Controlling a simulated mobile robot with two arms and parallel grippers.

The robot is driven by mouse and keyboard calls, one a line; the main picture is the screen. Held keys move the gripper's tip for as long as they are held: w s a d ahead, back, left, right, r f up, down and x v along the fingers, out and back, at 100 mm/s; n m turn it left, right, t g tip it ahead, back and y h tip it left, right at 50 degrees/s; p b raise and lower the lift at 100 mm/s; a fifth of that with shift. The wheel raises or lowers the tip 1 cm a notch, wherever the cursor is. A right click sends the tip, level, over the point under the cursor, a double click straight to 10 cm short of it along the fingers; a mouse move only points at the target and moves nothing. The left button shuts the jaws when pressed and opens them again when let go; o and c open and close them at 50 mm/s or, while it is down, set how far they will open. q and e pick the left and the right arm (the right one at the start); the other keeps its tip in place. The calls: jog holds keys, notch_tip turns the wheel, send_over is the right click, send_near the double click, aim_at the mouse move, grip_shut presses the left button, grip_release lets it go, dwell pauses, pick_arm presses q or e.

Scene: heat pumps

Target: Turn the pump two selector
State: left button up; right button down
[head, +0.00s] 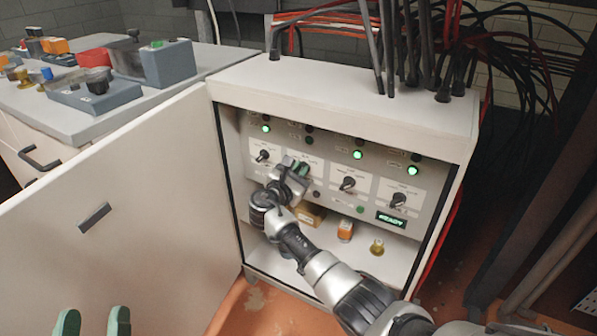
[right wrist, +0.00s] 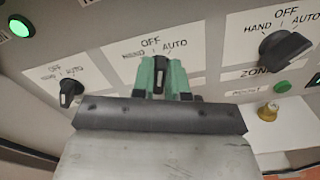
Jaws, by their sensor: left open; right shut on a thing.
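Pump two's selector (right wrist: 160,76) is the second black knob from the left on the grey panel, under a white label reading HAND, OFF and AUTO. My right gripper (right wrist: 163,80) is shut on it, one green finger on each side. The knob stands about upright, toward OFF. In the head view my right gripper (head: 301,168) covers this selector. My left gripper (head: 92,322) is open and empty at the bottom left, in front of the open cabinet door.
Other selectors flank it: one at left (head: 262,156) and two at right, the nearer (head: 347,183) and the farther (head: 398,200). A READY display (head: 391,219) is lit green. The cabinet door (head: 130,200) stands open at left. Small parts lie on the cabinet floor.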

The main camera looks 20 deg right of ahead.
pick_arm(q)
jog(key=shift+s+r+t+h+b, duration=0.4)
jog(key=shift+s+r+t, duration=0.3)
jog(key=shift+r+t, duration=0.3)
jog(key=shift+s+r+t+h+b, duration=0.4)
jog(key=shift+s+r+t, duration=0.3)
jog(key=shift+r+t, duration=0.3)
pick_arm(e)
jog(key=shift+s+d+f+m, duration=0.1)
jog(key=shift+m, duration=1.15)
jog(key=shift+s+f+m, duration=0.1)
jog(key=shift+m, duration=1.15)
pick_arm(q)
jog(key=shift+f, duration=0.1)
pick_arm(e)
jog(key=c, duration=1.1)
grip_release()
jog(key=shift+c, duration=0.2)
